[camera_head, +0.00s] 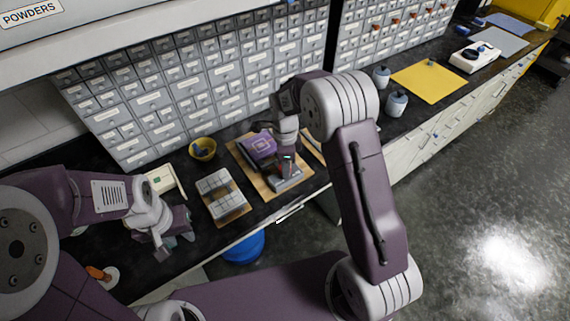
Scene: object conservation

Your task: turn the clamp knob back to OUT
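A wooden board (243,160) lies on the dark bench, with a purple book-like block (260,147) on it that bears a pale square emblem. My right gripper (288,175) reaches down over the board's front right part, beside the purple block. A small grey fixture (286,182) with a red spot sits under it. The clamp knob cannot be made out; the gripper and wrist cover that spot. I cannot tell whether the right fingers are open or shut. My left gripper (166,250) hangs low over the bench's front left, away from the board; its fingers are too unclear to read.
A tray of pale square blocks (222,194) lies left of the board, with a yellow bowl (203,148) behind. A cream box (164,180) stands near my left gripper. Drawer cabinets (160,100) back the bench. A yellow mat (430,80) and jars (396,102) are further right.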

